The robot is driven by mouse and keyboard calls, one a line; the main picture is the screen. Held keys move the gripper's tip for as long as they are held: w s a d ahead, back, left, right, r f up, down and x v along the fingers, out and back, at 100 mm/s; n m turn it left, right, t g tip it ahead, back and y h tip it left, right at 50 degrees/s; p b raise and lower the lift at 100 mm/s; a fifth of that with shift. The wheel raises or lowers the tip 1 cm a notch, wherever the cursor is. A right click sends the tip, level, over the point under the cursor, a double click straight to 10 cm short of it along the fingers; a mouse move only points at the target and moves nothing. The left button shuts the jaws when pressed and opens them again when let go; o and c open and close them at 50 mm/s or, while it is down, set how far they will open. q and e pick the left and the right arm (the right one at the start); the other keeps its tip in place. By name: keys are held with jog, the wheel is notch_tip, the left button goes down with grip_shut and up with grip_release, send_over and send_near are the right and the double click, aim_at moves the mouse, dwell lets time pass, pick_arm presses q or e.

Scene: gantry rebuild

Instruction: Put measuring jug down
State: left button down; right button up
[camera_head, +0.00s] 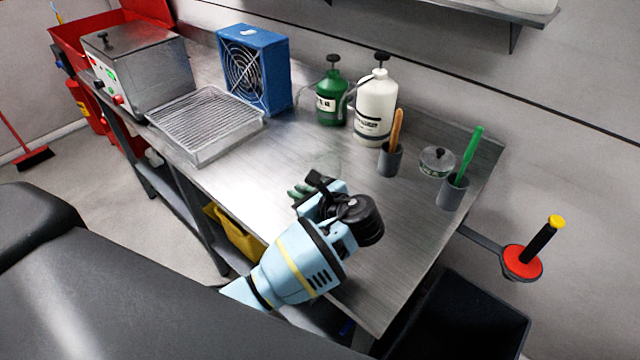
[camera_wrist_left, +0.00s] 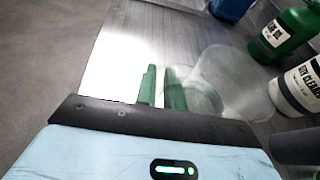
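The measuring jug (camera_wrist_left: 230,82) is clear and hard to make out. In the left wrist view it is beside the green fingers, on the right. In the head view only a faint outline of the jug (camera_head: 326,162) shows, over the worktop just beyond the fingertips. My left gripper (camera_head: 300,189) is low over the front middle of the steel table (camera_head: 385,250). In the left wrist view its fingers (camera_wrist_left: 161,88) have a narrow gap between them. I cannot tell whether they grip the jug's clear edge or whether its base touches the table. My right gripper is not in view.
A green bottle (camera_head: 331,98), white bottle (camera_head: 376,105), grey cups (camera_head: 390,161) (camera_head: 453,192) and a small lidded pot (camera_head: 437,161) stand behind. A wire-rack tray (camera_head: 205,125) and blue fan (camera_head: 252,70) are to the left. The table's front right is clear.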

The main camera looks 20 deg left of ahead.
aim_at(300, 186)
pick_arm(q)
jog(key=shift+r, duration=0.2)
dwell(0.4)
jog(key=shift+r, duration=1.75)
jog(key=s+a, duration=0.2)
jog(key=s, duration=0.5)
jog(key=s+a+r, duration=0.1)
jog(key=s+a, duration=0.2)
jog(key=s, duration=0.5)
jog(key=shift+a, duration=0.15)
jog(key=shift+r, duration=0.1)
